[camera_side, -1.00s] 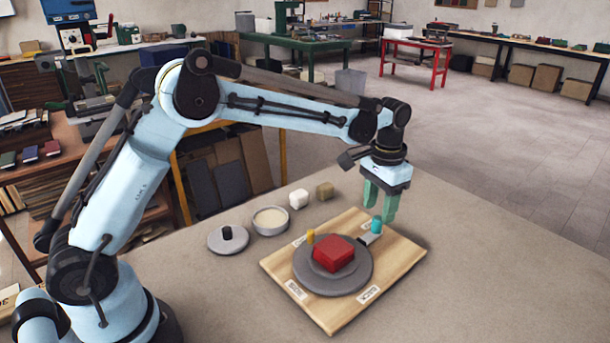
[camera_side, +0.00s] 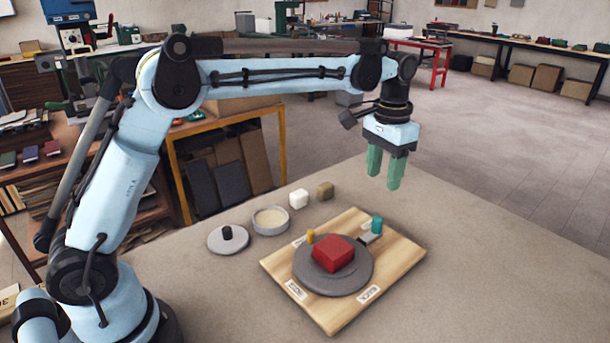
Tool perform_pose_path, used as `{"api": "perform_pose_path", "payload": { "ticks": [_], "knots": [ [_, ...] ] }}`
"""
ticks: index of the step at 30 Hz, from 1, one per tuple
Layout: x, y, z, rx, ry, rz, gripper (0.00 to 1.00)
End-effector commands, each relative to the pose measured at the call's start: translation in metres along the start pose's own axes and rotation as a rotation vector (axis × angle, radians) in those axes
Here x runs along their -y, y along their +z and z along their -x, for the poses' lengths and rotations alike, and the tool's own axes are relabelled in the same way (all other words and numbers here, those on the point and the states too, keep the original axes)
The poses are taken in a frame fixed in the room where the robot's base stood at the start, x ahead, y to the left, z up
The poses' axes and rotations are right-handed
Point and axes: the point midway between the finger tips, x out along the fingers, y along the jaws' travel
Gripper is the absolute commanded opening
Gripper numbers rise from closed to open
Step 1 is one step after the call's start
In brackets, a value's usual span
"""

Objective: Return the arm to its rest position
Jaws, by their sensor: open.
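My gripper (camera_side: 384,182) has green fingers pointing down. It is open and empty, held in the air above the back right of the wooden board (camera_side: 340,312). On the board lies a round grey plate (camera_side: 309,272) with a red block (camera_side: 333,254) on it. A small yellow peg (camera_side: 310,236) stands behind the block. A teal piece (camera_side: 377,224) stands at the board's back right, below my fingertips and clear of them, next to a small grey piece (camera_side: 365,239).
Left of the board are a grey lid with a black knob (camera_side: 228,239) and a round dish with pale contents (camera_side: 270,220). A white lump (camera_side: 299,199) and a brown cube (camera_side: 325,190) sit behind. The table's right side (camera_side: 500,270) is clear.

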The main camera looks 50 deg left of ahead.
Motion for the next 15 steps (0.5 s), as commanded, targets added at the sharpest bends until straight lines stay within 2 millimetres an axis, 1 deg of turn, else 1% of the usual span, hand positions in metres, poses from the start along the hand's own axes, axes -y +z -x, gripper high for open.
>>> {"api": "perform_pose_path", "payload": {
  "ticks": [5, 9, 15],
  "knots": [
    [0.006, 0.019, 0.015, -0.057, -0.003, 0.018, 0.51],
    [0.012, 0.044, 0.029, -0.135, -0.007, 0.039, 0.51],
    [0.019, 0.085, 0.038, -0.245, -0.015, 0.071, 0.51]
  ]
}}
